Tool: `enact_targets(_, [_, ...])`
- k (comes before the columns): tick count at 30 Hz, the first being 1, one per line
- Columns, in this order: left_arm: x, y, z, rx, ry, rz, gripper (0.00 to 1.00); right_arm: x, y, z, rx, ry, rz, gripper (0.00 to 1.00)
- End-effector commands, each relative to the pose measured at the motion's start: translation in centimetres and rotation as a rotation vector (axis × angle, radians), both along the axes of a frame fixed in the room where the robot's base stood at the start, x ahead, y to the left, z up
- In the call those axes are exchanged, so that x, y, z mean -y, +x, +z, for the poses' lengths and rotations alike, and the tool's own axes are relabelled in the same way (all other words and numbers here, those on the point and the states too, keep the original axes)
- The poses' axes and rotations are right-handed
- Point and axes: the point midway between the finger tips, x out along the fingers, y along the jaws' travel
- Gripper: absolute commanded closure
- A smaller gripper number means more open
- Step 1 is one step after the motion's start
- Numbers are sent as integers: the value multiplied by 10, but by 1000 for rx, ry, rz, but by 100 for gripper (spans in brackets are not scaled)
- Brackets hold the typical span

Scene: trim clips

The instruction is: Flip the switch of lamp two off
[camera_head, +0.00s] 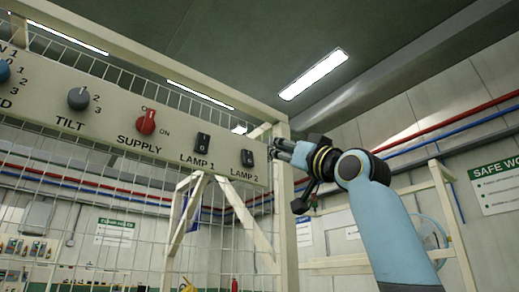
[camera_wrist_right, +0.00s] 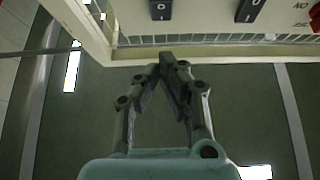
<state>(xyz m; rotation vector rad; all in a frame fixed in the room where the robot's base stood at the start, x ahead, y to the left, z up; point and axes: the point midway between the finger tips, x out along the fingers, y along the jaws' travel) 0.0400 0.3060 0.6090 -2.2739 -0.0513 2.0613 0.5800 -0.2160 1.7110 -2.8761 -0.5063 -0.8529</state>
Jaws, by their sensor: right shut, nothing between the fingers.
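The lamp 2 switch (camera_head: 247,158) is a small black rocker at the right end of a beige panel (camera_head: 160,145), above the label LAMP 2. It also shows at the top edge of the right wrist view (camera_wrist_right: 161,9), cut off, with I and O marks. Which way it is tipped is too small to tell. My right gripper (camera_head: 276,148) is just right of this switch in the head view, apart from it. In the wrist view its fingertips (camera_wrist_right: 168,58) meet, with nothing between them, below the switch in the picture. My left gripper is not in view.
The lamp 1 switch (camera_head: 202,143) is a similar black rocker to the left. Further left are the red SUPPLY knob (camera_head: 146,121) and the grey TILT knob (camera_head: 78,98). A beige post (camera_head: 285,210) stands at the panel's right end. A wire mesh (camera_head: 100,200) spans below.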

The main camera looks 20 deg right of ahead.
Motion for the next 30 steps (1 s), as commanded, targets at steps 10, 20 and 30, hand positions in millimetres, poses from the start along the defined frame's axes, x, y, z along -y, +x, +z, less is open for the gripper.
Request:
enact_targets(10, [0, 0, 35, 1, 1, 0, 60, -21, 56, 22, -4, 1, 2, 100])
enact_targets(20, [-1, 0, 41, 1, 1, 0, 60, -26, 72, 16, 0, -1, -1, 100])
enact_targets(30, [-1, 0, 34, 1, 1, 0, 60, -27, 73, 13, 10, 2, 2, 100])
